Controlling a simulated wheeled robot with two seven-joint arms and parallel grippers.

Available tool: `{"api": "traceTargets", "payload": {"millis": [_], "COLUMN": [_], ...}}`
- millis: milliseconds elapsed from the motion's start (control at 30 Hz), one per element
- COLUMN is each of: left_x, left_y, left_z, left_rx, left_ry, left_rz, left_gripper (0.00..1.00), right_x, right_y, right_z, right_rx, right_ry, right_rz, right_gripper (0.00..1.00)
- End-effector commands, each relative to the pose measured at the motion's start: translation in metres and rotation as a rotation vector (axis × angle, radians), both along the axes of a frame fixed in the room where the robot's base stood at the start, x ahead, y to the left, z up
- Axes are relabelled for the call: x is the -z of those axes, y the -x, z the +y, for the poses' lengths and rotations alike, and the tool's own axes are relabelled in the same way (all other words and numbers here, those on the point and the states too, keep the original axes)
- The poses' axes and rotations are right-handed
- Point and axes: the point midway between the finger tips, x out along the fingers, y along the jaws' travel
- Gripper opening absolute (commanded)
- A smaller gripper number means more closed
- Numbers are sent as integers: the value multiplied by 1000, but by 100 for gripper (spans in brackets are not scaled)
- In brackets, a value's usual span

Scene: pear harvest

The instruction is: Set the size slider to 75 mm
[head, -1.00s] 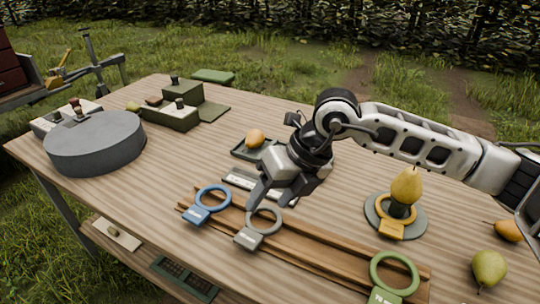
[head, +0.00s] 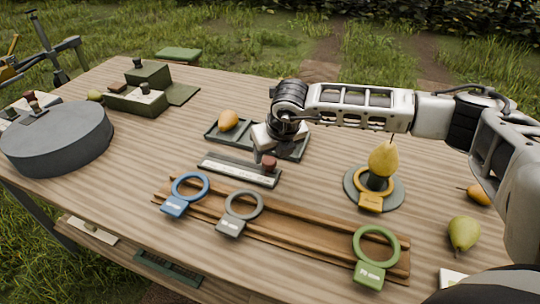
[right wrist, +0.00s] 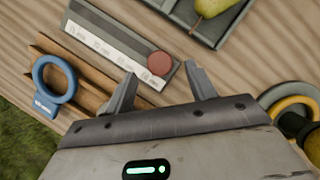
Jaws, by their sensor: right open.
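The size slider (head: 238,170) is a grey bar with a pale printed scale, lying behind the wooden rail in the head view. Its round red-brown knob (head: 268,163) sits at the right end of the scale. In the right wrist view the knob (right wrist: 160,64) is beside the last mark at that end; the small labels are hard to read surely. My right gripper (right wrist: 161,72) is open and empty, pointing down, its fingertips on either side of the knob in that view. Its height above the knob is unclear. In the head view the gripper (head: 272,148) is just behind the knob. My left gripper is out of view.
Blue (head: 190,188), grey (head: 243,205) and green (head: 376,246) rings lie along the wooden rail (head: 300,235). A tray (head: 212,133) with a pear is behind the slider. A pear stands on a round stand (head: 352,190) with a yellow ring. A grey drum (head: 60,140) stands left.

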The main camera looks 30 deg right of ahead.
Motion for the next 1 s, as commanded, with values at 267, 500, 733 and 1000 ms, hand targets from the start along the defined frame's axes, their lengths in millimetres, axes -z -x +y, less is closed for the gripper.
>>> {"api": "traceTargets", "payload": {"millis": [267, 500, 733, 1000], "left_x": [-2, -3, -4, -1], "left_y": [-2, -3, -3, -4], "left_z": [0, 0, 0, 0], "left_rx": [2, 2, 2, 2], "left_ry": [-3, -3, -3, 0], "left_rz": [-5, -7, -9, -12], "left_gripper": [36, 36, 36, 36], "right_x": [28, 31, 31, 32], "right_y": [-12, -13, -13, -14], "right_z": [0, 0, 0, -3], "right_rx": [1, 0, 0, 12], "right_ry": [-1, -1, -1, -1], "right_rz": [1, 0, 0, 0], "right_gripper": [56, 56, 17, 0]}}
